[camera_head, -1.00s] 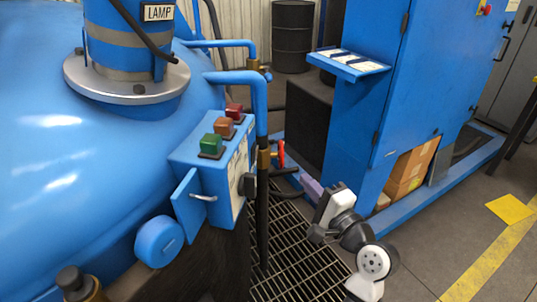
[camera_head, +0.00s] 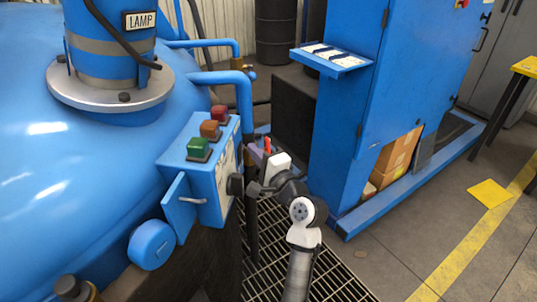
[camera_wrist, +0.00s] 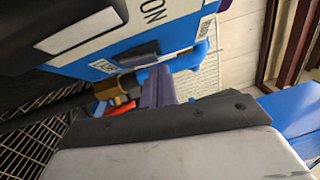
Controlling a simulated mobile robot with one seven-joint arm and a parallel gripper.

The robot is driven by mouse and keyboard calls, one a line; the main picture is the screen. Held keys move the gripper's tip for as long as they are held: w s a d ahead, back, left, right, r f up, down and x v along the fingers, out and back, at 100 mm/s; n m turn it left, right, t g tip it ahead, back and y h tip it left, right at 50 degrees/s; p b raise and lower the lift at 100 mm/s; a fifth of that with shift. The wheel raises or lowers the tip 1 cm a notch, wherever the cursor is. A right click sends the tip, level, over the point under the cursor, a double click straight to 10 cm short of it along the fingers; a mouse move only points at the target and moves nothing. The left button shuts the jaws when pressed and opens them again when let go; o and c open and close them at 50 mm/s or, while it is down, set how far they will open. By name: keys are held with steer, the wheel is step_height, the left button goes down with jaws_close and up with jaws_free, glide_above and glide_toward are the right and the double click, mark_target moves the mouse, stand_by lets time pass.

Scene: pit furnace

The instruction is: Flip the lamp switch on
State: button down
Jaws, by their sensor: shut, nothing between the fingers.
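The blue control box (camera_head: 205,155) stands at the side of the big blue tank, with a white labelled panel facing right. A dark switch (camera_head: 236,184) sticks out from that panel. In the wrist view the dark grey switch (camera_wrist: 135,55) appears upside down between an "ON" mark and a small white label that seems to read "OFF"; which way it is set I cannot tell. My gripper (camera_head: 256,154) has purple fingers, shut and empty, right of the box. In the wrist view the fingertips (camera_wrist: 158,78) appear close below the switch; contact is not clear.
Green, orange and red buttons (camera_head: 209,130) sit on the box top. A red valve handle (camera_head: 267,145) and blue pipe (camera_head: 243,105) are close behind my gripper. A blue cabinet (camera_head: 400,100) stands right.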

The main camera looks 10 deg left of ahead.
steer(key=shift+a, duration=0.15)
steer(key=shift+a+r+n+p, duration=0.3)
steer(key=shift+r+p, duration=0.15)
steer(key=shift+p, duration=0.5)
steer(key=shift+f, duration=0.35)
steer(key=shift+d+r, duration=0.1)
steer(key=shift+d, duration=0.05)
